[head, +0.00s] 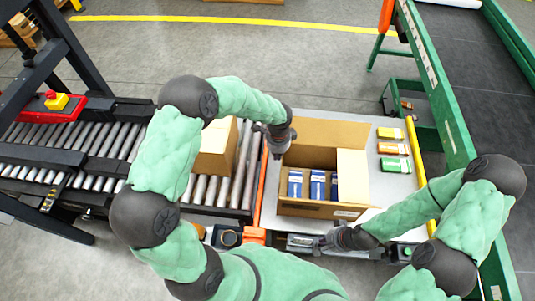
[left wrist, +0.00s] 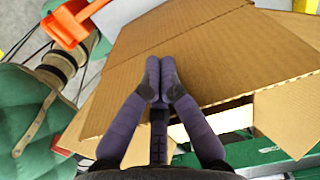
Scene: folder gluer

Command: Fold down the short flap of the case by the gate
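The open cardboard case (head: 310,209) stands on the light table in the middle of the head view, with blue-and-white packs (head: 317,184) inside. Its long far flap (head: 325,131) and right short flap (head: 353,176) stand outward. My left gripper (head: 278,152) is at the case's left far corner, on the side by the orange gate strip (head: 262,180); it hides part of that side. In the left wrist view its fingertips (left wrist: 154,80) are together over a broad cardboard flap (left wrist: 215,55); contact is unclear. My right gripper (head: 303,243) is low at the table's front edge, away from the flaps; its fingers are unclear.
A closed carton (head: 216,150) sits on the roller conveyor (head: 110,140) at left. Orange, yellow and green packs (head: 392,148) lie right of the case. A green-framed belt (head: 445,90) runs along the right.

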